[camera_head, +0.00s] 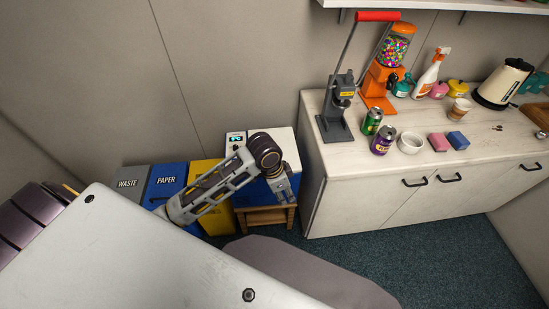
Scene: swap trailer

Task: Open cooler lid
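The cooler is a box with a blue body (256,194) and a white lid (284,141), standing on a small wooden stool (262,217) against the wall. A small display panel (235,140) shows at the left of its top. The lid looks closed. My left arm reaches across the front of the cooler and hides part of its top and front. My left gripper (284,188) points down by the cooler's right front side; its fingers are small and I cannot tell whether they touch it or are parted. My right gripper is not in view.
Grey, blue and yellow bins (167,181) stand left of the cooler, labelled WASTE and PAPER on two. A white cabinet (345,178) stands close on its right, with a can crusher (335,118), cans, a bowl and a kettle on top. Dark carpet (440,255) is free in front.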

